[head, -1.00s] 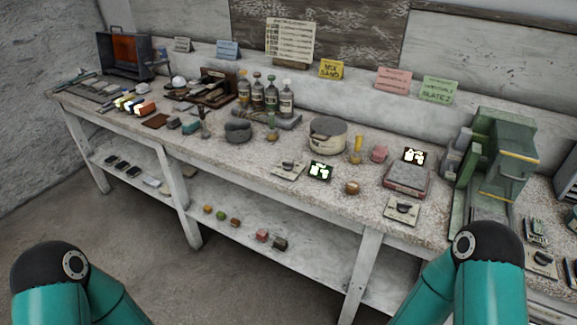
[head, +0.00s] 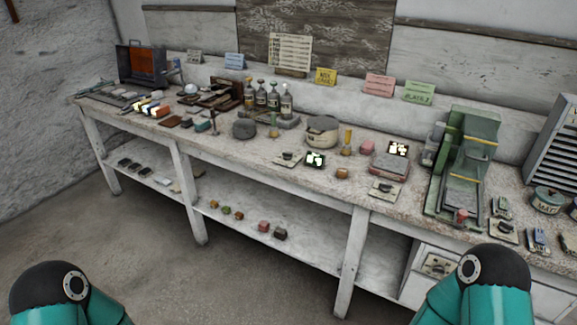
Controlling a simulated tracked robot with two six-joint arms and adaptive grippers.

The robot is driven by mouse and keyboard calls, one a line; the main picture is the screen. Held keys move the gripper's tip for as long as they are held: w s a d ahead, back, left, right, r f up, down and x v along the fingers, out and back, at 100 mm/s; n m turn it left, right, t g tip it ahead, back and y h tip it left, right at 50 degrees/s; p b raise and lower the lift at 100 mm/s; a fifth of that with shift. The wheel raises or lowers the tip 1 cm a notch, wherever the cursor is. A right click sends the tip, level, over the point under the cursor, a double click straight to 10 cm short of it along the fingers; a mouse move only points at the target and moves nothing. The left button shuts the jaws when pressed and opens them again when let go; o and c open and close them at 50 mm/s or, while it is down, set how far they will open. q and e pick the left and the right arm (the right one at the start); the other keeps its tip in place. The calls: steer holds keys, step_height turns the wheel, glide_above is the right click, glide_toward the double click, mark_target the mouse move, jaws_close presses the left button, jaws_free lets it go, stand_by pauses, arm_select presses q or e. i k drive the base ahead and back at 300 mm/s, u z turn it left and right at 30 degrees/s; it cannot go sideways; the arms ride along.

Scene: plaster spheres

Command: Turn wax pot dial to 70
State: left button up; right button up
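A pale round pot (head: 322,131) stands on the long bench. In front of it lie a plate with a dark dial knob (head: 288,159) and a small black display (head: 316,160) with bright digits too small to read. A second round pot (head: 548,200), grey-green, stands at the far right, with a dial plate (head: 503,230) near it. I cannot tell from labels which one is the wax pot, and no dial setting is legible. Only teal and black parts of my two arms show at the bottom corners; both grippers are out of view.
Another dial plate (head: 383,190) lies before a reddish box (head: 388,166) with a second display (head: 398,149). A green machine (head: 466,165) stands on the right. Bottles (head: 273,97) stand behind. The lower shelf holds small blocks (head: 264,226). The floor in front is clear.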

mark_target(287, 155)
steer(key=z, duration=0.05)
steer(key=k, duration=0.55)
steer(key=u, duration=0.45)
steer(key=i, duration=1.7)
steer(key=z, duration=0.35)
